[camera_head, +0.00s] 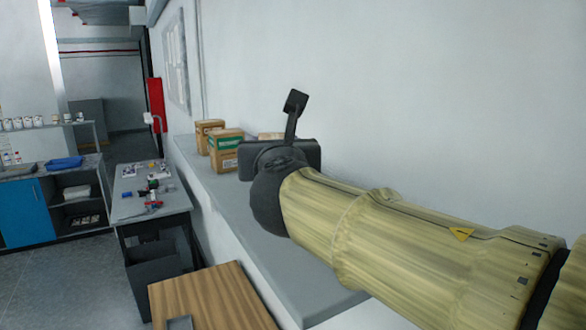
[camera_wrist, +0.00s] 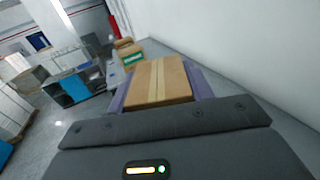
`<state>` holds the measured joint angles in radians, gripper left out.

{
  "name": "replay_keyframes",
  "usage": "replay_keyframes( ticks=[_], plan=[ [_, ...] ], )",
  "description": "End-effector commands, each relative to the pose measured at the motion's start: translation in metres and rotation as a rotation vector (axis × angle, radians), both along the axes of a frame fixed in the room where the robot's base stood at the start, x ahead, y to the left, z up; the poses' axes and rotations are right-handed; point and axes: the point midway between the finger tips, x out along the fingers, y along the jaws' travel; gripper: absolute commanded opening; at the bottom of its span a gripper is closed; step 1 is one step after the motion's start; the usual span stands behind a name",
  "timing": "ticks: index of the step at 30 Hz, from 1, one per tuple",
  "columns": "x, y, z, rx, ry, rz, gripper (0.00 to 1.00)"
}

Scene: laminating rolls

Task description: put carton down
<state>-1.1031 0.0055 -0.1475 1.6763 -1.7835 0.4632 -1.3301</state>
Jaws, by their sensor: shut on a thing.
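A brown cardboard carton (camera_wrist: 158,82) with a pale tape strip down its middle is between the two purple fingers of my gripper (camera_wrist: 156,74) in the wrist view. The gripper is shut on it. In the head view my arm and wrist hide the fingers. A small tan patch (camera_head: 270,135) just behind my wrist may be part of this carton. The long grey ledge (camera_head: 228,197) runs along the wall below my wrist. Whether the held carton touches the ledge cannot be told.
Two other cartons stand on the ledge farther off: one with a green label (camera_head: 224,158) and one behind it (camera_head: 208,128). The white wall (camera_head: 400,90) rises close on the right. A desk with small items (camera_head: 135,208) and a wooden tabletop (camera_head: 215,300) are left of the ledge.

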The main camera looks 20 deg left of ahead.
Motion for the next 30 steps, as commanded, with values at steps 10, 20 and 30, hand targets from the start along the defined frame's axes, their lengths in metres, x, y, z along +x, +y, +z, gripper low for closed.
replay_keyframes(
  ticks=[10,20,30],
  plan=[
    [0.000,0.000,-0.025,-0.004,0.000,-0.001,0.20],
    [0.000,0.000,-0.041,0.002,-0.002,0.001,0.20],
    [0.000,0.000,-0.043,0.000,0.000,0.001,0.68]
  ],
)
